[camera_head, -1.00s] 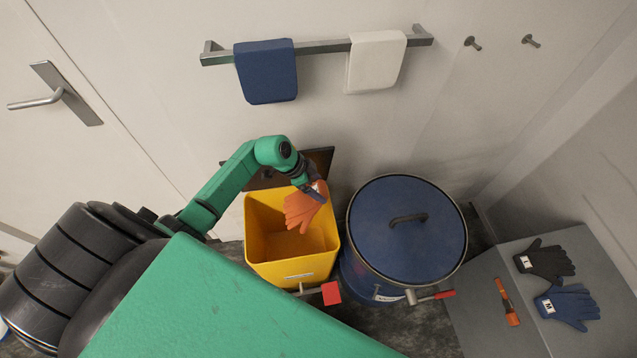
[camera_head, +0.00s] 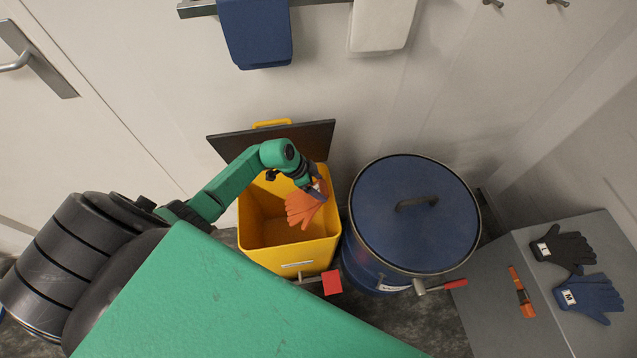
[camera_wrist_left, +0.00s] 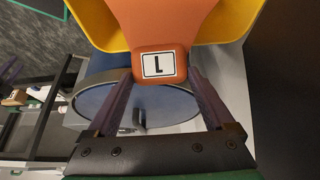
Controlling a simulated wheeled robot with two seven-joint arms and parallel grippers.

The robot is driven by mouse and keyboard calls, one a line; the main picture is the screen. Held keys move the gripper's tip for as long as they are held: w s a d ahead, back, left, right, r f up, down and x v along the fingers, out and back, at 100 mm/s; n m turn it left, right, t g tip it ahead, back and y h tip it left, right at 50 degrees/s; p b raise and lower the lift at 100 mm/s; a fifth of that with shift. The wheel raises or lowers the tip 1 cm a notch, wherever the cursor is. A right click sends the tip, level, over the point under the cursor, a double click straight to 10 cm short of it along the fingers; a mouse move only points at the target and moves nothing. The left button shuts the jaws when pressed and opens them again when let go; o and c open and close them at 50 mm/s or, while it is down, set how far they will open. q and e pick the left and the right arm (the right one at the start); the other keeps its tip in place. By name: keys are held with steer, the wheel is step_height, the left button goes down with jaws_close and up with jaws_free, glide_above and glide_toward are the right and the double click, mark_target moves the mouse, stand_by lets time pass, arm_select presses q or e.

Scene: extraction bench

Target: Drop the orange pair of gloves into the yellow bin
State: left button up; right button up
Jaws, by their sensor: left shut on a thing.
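The orange pair of gloves (camera_head: 303,208) hangs from my left gripper (camera_head: 318,184), over the open yellow bin (camera_head: 290,260). In the left wrist view the orange gloves (camera_wrist_left: 160,62) show a white label with an "L", and the fingers of my left gripper (camera_wrist_left: 160,100) are shut on the cuff. The yellow bin (camera_wrist_left: 90,22) shows behind the gloves there. The bin's dark lid (camera_head: 300,135) stands open at the back, and its inside looks empty where I can see it. My right gripper is not in view.
A blue drum (camera_head: 413,225) with a closed lid stands right of the bin. A grey cabinet (camera_head: 490,320) at the right holds black gloves (camera_head: 563,248), blue gloves (camera_head: 588,297) and an orange tool (camera_head: 521,292). Blue and white towels hang on the rail (camera_head: 197,8) above.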

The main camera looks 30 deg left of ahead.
arm_select(q)
steer(key=shift+f, duration=0.45)
steer(key=o, duration=1.2)
steer(key=shift+c, duration=0.2)
steer(key=shift+a+r, duration=0.2)
steer(key=shift+r, duration=0.2)
steer(key=p+v, duration=0.1)
steer(key=v, duration=1.2)
steer(key=shift+s+r, duration=0.2)
steer(key=shift+r, duration=0.15)
